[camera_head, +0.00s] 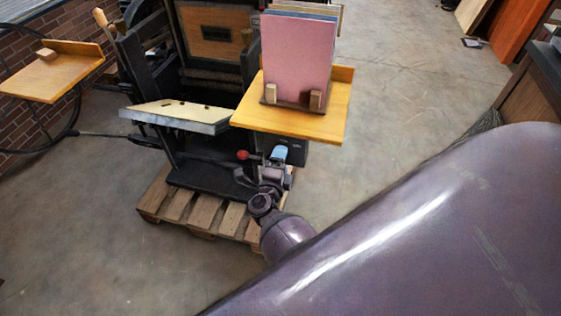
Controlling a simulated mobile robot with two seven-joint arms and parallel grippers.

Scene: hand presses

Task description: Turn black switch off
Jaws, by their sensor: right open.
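A black box (298,151) shows just under the right wooden shelf of the press; it may carry the black switch, but the switch is too small and too covered to make out. A lever with a red ball knob (242,155) is just left of it. My right gripper (277,160) is at the front of the black box, open, and covers part of it. I cannot tell whether it touches anything. My left gripper is out of view.
The black hand press (205,90) stands on a wooden pallet (180,209). The right wooden shelf (268,115) holds upright pink and blue boards (296,58) above my gripper. A pale slab (180,113) juts out to the left. Concrete floor is clear around the pallet.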

